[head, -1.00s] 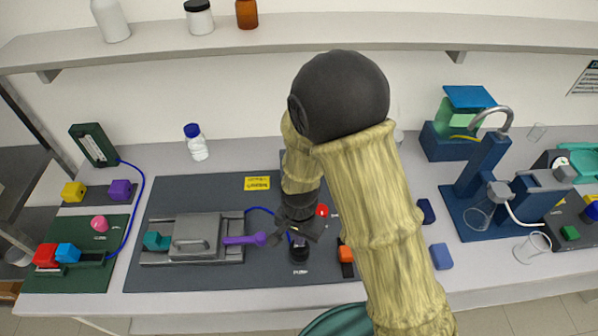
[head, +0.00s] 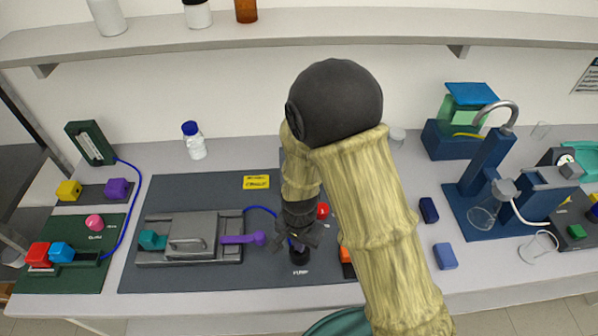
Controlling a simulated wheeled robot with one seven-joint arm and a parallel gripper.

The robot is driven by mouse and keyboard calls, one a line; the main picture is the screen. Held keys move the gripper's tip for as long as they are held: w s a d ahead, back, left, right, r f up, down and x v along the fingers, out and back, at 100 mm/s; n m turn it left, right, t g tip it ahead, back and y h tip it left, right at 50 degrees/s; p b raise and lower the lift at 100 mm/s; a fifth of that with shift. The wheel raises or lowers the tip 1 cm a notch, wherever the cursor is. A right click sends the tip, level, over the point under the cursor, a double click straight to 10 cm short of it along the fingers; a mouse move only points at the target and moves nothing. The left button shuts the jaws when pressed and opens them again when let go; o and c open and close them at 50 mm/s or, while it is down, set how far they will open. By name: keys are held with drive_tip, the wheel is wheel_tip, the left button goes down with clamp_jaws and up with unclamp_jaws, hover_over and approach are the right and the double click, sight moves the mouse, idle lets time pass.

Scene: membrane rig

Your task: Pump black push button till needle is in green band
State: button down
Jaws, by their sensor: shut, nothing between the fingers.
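The black push button (head: 299,258) stands on the dark grey mat, just above a "PUMP" label near the mat's front edge. My gripper (head: 298,246) is shut and empty, pointing down over the button. Its fingertips overlap the button's top in the picture; I cannot tell whether they touch it. My arm covers much of the area behind the button, including most of a dark upright panel (head: 284,158). I see no needle or green band that I can tie to this button.
A grey metal cell (head: 205,225) with a purple lever (head: 240,239) and a teal knob (head: 152,239) lies left of the button. A red knob (head: 323,210) and an orange block (head: 346,255) sit close on the right. A blue tube runs behind.

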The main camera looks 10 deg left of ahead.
drive_tip(key=shift+r+p, duration=2.05)
idle(0.7)
drive_tip(key=shift+w+d+r, duration=0.1)
drive_tip(key=shift+d+r, duration=0.1)
drive_tip(key=s+d+r+n+t+b, duration=0.1)
drive_tip(key=d+r, duration=0.6)
drive_tip(key=d, duration=0.4)
drive_tip(key=s+d+r+n+t, duration=0.1)
drive_tip(key=d+r+n, duration=0.1)
drive_tip(key=d+r, duration=0.5)
drive_tip(key=d, duration=0.3)
drive_tip(key=shift+d+r+t+b, duration=0.15)
drive_tip(key=shift+d+t+b, duration=0.15)
drive_tip(key=shift+d+b, duration=0.1)
drive_tip(key=shift+w, duration=0.15)
drive_tip(key=shift+d, duration=0.1)
